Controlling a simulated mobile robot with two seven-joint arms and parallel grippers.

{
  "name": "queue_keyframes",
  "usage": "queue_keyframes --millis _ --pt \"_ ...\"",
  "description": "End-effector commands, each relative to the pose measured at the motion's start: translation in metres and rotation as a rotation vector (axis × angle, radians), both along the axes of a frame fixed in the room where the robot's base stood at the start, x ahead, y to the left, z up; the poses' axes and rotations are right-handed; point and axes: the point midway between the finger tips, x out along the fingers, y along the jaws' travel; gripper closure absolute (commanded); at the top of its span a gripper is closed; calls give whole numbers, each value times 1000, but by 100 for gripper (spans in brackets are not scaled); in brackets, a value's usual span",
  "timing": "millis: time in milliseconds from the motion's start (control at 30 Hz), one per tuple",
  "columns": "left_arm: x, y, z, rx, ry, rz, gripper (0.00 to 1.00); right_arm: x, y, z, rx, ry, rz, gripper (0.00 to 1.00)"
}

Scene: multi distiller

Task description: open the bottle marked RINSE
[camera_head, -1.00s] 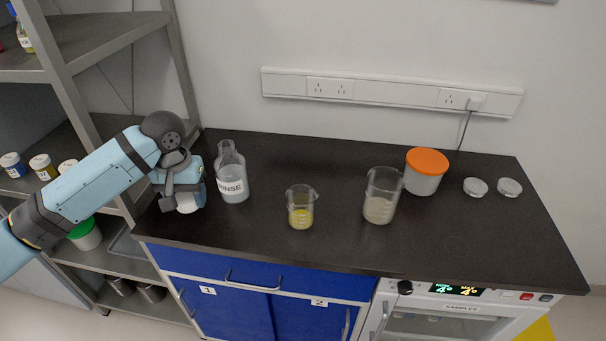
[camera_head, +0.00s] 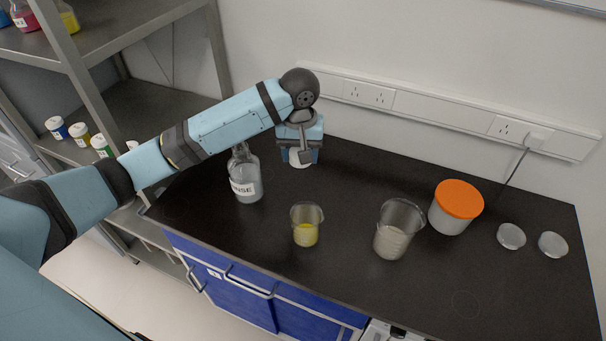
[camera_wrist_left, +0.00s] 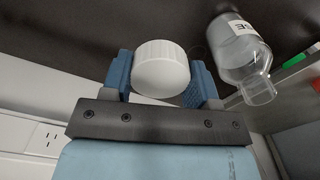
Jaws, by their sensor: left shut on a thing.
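The RINSE bottle (camera_head: 246,177) is clear glass with a white label and stands upright at the left of the dark bench. It also shows in the left wrist view (camera_wrist_left: 240,50), where its neck looks bare, with no cap on it. My left gripper (camera_head: 299,160) is to the right of the bottle and slightly behind it, apart from it. It is shut on a round white ribbed cap (camera_wrist_left: 161,70), held between the blue fingers. My left forearm passes close to the bottle's top in the head view. My right gripper is not in view.
A beaker with yellow liquid (camera_head: 306,226) and a beaker with pale contents (camera_head: 394,238) stand in front and to the right. An orange-lidded tub (camera_head: 455,210) and two small glass lids (camera_head: 511,236) are further right. A metal shelf (camera_head: 110,45) stands at left.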

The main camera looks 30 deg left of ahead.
Motion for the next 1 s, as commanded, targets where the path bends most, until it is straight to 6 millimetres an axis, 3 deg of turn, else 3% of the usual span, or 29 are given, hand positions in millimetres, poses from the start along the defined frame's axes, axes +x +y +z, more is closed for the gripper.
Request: queue_keyframes --millis 33,200,467,1000 --pt "-4 3 14 -1 4 55 74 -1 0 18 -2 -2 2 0" --pt "-13 13 29 2 5 240 74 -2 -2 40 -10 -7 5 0" --pt "-20 22 28 7 6 373 74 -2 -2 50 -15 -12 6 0" --pt "-21 23 -103 8 6 375 74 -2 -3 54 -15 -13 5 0"
